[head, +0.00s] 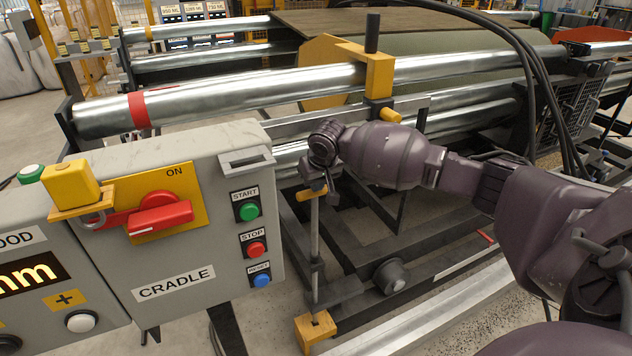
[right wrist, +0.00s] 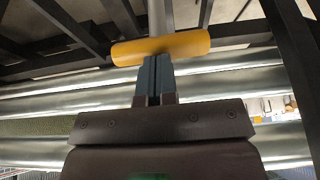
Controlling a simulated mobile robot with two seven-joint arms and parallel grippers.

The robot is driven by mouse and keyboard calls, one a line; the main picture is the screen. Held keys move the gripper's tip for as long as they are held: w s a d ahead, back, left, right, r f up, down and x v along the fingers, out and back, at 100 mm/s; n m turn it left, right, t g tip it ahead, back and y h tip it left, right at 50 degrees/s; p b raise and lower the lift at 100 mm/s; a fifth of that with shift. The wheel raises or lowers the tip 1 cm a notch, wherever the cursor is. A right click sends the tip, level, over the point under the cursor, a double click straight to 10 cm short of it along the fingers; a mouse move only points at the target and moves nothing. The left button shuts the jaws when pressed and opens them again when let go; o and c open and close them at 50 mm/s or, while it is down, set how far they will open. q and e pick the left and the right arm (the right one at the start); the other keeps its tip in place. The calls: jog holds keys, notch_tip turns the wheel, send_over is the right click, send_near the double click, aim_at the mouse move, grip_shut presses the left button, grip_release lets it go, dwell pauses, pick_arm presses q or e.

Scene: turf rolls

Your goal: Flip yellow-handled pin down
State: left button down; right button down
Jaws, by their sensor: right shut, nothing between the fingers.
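The pin is a grey upright rod with a short yellow handle (head: 311,192) across its upper end. It stands over a yellow block (head: 315,328) near the floor in the head view. In the right wrist view the yellow handle (right wrist: 185,45) lies crosswise just beyond my fingertips, with the grey rod (right wrist: 160,15) behind it. My right gripper (head: 318,180) is above the handle, pointing down; its fingers are mostly hidden in the head view. In the right wrist view its fingers (right wrist: 155,62) are together and empty, at the handle's near side; I cannot tell whether they touch it. My left gripper is out of view.
A grey control box (head: 190,220) with a red switch (head: 160,215) and buttons stands close on the left. Long steel rollers (head: 250,85) and a yellow bracket (head: 378,75) lie behind my right gripper. Dark frame bars surround the pin; black cables (head: 545,80) hang at right.

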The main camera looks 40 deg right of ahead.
aim_at(316, 204)
notch_tip(316, 204, down, 6)
jog(key=shift+a+r+p, duration=0.1)
jog(key=shift+r+p, duration=0.05)
jog(key=shift+p, duration=0.15)
jog(key=shift+f, duration=0.35)
jog(key=shift+s+f, duration=0.15)
jog(key=shift+f, duration=0.05)
